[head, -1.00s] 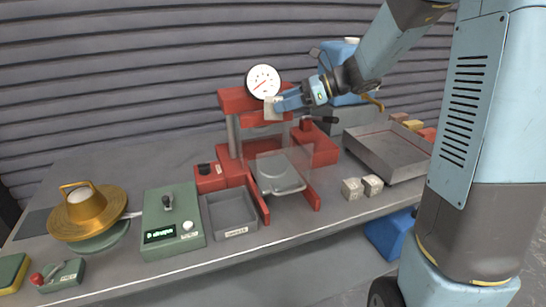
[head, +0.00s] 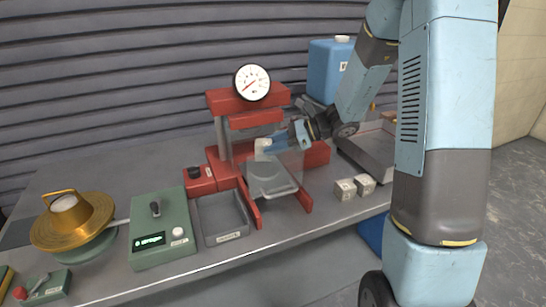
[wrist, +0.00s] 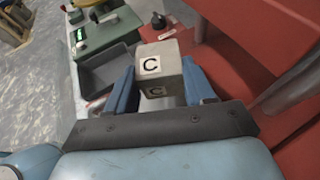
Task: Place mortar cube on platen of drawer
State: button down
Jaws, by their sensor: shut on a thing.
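My gripper (head: 281,143) is shut on a pale grey mortar cube (head: 263,145), held in front of the red press (head: 228,152) above its drawer. The cube appears above the platen; the exact gap is hard to tell. A clear guard panel partly overlaps this area. The platen cannot be made out in the wrist view.
Two more mortar cubes (head: 345,189) stand right of the press. A grey tray (head: 222,217) and a green control box (head: 162,230) lie to the left. A brass flow table (head: 73,222) is further left. A metal pan (head: 372,152) and blue container (head: 329,70) stand right and behind.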

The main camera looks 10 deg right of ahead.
jog(key=shift+f, duration=2.15)
jog(key=shift+f, duration=0.1)
jog(key=c, duration=0.7)
grip_release()
jog(key=shift+d+r, duration=0.2)
jog(key=v, duration=1.1)
jog(key=shift+d, duration=0.3)
jog(key=shift+r, duration=0.1)
